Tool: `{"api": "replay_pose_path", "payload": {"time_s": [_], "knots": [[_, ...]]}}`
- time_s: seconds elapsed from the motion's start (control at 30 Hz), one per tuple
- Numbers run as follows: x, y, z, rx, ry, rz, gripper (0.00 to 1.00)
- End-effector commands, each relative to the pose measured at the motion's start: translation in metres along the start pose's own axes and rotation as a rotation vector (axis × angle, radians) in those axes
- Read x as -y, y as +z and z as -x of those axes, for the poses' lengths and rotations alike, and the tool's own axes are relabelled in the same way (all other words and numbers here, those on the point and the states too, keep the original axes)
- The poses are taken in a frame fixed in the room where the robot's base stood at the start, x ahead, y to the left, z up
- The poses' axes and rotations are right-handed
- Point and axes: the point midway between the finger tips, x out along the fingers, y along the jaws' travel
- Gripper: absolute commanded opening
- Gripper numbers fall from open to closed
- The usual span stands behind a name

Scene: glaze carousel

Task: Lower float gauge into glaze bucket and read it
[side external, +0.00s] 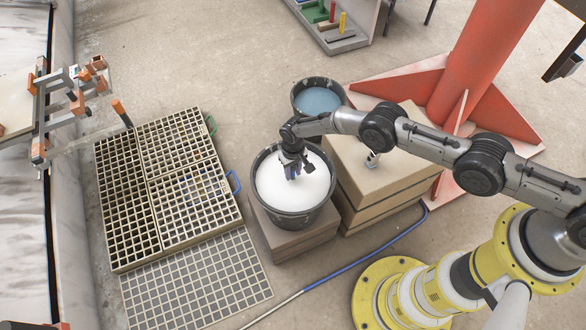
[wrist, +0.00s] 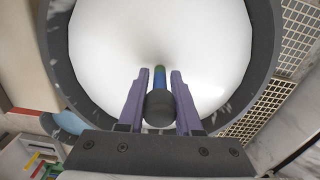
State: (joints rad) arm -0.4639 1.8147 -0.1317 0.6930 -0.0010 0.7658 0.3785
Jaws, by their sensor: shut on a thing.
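The glaze bucket (side external: 290,220) is dark and round, stands on a block and is nearly full of white glaze (side external: 316,188). My gripper (side external: 293,174) points down over the middle of the glaze. In the wrist view my gripper (wrist: 159,79) has purple fingers on both sides of the float gauge (wrist: 159,107) and is shut on it. The gauge shows a dark round end nearest the camera, a blue stem and a greenish far part. A faint shadow lies on the glaze beyond it. I cannot tell whether its lower end touches the glaze.
A second bucket of bluish liquid (side external: 318,100) stands behind. Stacked boxes (side external: 385,170) with a small metallic item stand to the right. Gridded racks (side external: 170,190) lie left, a blue-and-tan pole (side external: 350,264) in front, and a red column (side external: 490,50) rises behind.

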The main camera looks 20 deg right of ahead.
Motion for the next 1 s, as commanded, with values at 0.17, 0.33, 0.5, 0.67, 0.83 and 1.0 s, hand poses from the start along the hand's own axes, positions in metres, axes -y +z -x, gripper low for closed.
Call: {"api": "replay_pose_path", "payload": {"time_s": [0.17,0.33,0.5,0.67,0.83,1.0], "knots": [[-0.0002,0.0005,-0.0039,0.000,0.000,0.000,0.00],[-0.0001,0.0003,-0.0041,0.000,0.000,0.000,0.00],[-0.0001,0.0003,-0.0041,0.000,0.000,0.000,0.42],[-0.0001,0.0003,-0.0040,0.000,0.000,0.000,0.68],[-0.0001,0.0003,-0.0039,0.000,0.000,0.000,0.68],[-0.0002,0.0005,-0.0024,0.001,0.000,0.000,0.68]]}}
